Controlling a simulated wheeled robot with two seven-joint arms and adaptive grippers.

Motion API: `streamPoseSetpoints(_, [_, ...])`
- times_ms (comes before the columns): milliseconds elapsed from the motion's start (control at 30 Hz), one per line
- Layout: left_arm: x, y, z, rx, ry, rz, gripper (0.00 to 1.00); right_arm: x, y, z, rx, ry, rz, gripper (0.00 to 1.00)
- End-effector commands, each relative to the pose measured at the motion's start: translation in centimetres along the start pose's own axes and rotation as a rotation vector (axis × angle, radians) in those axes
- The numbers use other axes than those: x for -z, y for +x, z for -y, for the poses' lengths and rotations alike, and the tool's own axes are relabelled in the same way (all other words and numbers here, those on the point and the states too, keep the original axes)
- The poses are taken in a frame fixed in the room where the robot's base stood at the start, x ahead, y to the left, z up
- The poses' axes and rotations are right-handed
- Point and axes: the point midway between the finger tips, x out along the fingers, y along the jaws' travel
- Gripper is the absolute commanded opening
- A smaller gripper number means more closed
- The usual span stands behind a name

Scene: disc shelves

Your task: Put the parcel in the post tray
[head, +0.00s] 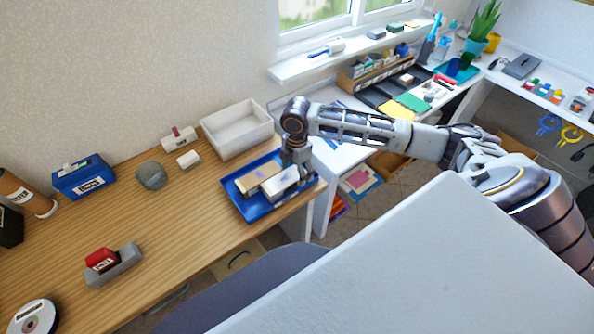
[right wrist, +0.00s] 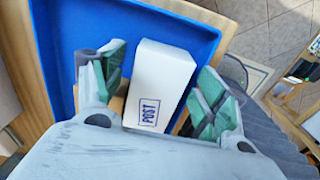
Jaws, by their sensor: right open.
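The blue tray (head: 238,203) lies on the wooden desk near its right end. A white box marked POST (head: 279,188) sits in the tray, beside a tan box (head: 258,176) at its left. In the right wrist view the white box (right wrist: 163,78) lies between my fingers, with bits of tan showing at either side of it. My right gripper (head: 297,178) is open, low over the tray, one finger on each side of the white box; I cannot tell whether they touch it. The gripper partly hides the box's right end. My left gripper is not in view.
A white open bin (head: 237,130) stands behind the tray. A grey round object (head: 151,175), a blue labelled box (head: 84,181) and a red-and-grey stapler-like item (head: 113,267) are further left. The desk middle is clear. A large pale surface (head: 430,260) fills the foreground.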

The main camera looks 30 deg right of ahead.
Motion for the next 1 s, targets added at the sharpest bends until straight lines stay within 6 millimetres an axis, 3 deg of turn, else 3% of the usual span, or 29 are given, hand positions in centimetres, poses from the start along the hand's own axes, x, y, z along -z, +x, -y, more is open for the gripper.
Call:
streamPoseSetpoints(700, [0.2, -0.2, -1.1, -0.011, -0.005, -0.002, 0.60, 0.0, -9.5, -0.1, -0.004, 0.001, 0.000, 0.73])
streamPoseSetpoints(1000, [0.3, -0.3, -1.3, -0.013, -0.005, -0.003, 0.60, 0.0, -11.7, -0.1, 0.000, 0.000, 0.000, 0.73])
